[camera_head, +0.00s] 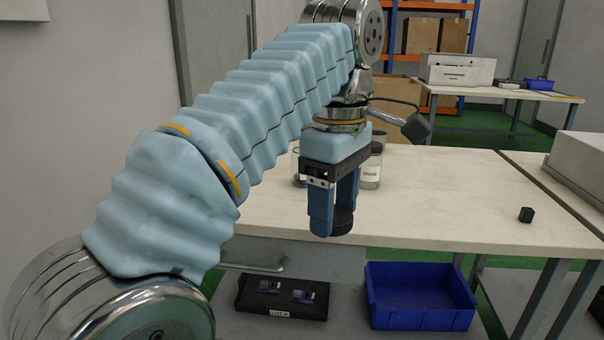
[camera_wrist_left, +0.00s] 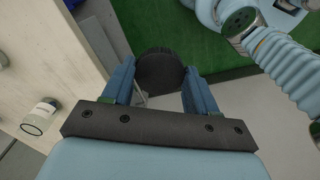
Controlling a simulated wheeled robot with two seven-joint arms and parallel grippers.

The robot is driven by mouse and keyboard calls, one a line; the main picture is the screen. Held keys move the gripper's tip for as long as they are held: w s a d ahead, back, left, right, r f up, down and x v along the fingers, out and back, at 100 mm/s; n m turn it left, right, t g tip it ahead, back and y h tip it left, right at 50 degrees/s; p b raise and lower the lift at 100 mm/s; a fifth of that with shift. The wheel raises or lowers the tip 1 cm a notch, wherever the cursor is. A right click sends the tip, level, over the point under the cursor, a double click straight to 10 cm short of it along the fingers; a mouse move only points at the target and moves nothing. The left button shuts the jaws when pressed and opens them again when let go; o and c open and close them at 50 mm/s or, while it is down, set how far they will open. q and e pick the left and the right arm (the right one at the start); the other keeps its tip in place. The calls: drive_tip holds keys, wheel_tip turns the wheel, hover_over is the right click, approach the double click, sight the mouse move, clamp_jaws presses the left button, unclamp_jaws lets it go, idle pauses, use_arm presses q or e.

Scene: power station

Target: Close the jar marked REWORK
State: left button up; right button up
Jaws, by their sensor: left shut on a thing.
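My left gripper (camera_head: 332,225) is shut on a round black lid (camera_head: 343,221), held in front of the table's near edge in the head view. The lid also shows between the fingers in the left wrist view (camera_wrist_left: 160,70). A clear jar with a white label (camera_head: 371,172) stands on the table behind the gripper, partly hidden by it. Another clear jar (camera_head: 296,166) stands left of the gripper, mostly hidden. In the left wrist view a labelled jar (camera_wrist_left: 40,116) is at the left, apart from the gripper. The label text is too small to read. My right gripper is not in view.
The pale table (camera_head: 450,200) is mostly clear to the right, with a small black block (camera_head: 526,215) there. Below are a blue bin (camera_head: 420,297) and a black tray (camera_head: 282,297) with small boards. A grey box (camera_head: 580,160) sits at the far right.

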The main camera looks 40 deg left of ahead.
use_arm(q)
drive_tip(key=w+d+f+m, duration=0.1)
drive_tip(key=w+f+m, duration=0.4)
drive_tip(key=f, duration=0.9)
drive_tip(key=w+d+f+m, duration=0.1)
drive_tip(key=w+f+m, duration=0.5)
drive_tip(key=f, duration=0.8)
drive_tip(key=w+d+f+m, duration=0.1)
drive_tip(key=w+f+m, duration=0.5)
drive_tip(key=f, duration=0.9)
drive_tip(key=shift+d+m, duration=0.4)
drive_tip(key=shift+m, duration=0.6)
drive_tip(key=shift+w+r, duration=0.1)
